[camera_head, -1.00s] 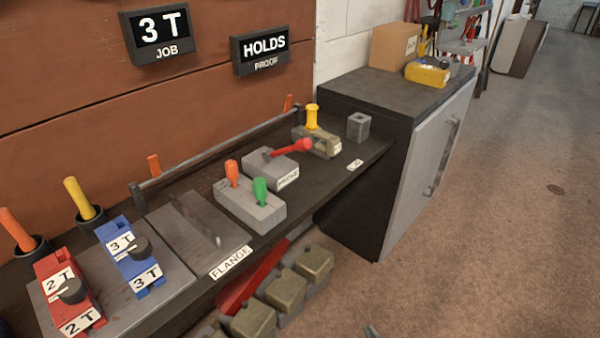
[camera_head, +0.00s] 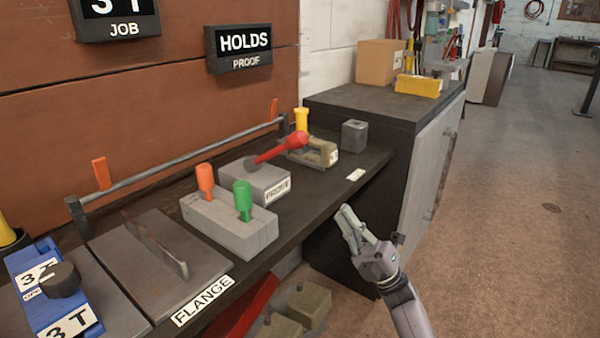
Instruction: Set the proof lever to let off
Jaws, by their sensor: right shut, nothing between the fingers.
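The proof lever (camera_head: 283,148) has a red handle and sits on a grey block (camera_head: 245,181) with a white label that seems to read PROVE. The handle tilts up to the right over the block's edge. A black sign (camera_head: 238,48) on the wall reads HOLDS, PROOF. My right gripper (camera_head: 345,212) is shut and empty, in front of the bench edge, right of and below the lever and apart from it. My left gripper is not in view.
A block (camera_head: 230,222) with orange and green handles stands left of the lever. A tan clamp-like tool (camera_head: 318,152), a yellow handle (camera_head: 301,119) and a grey cube (camera_head: 354,136) stand behind it. A dark cabinet (camera_head: 385,105) closes the bench's right end. Open floor lies right.

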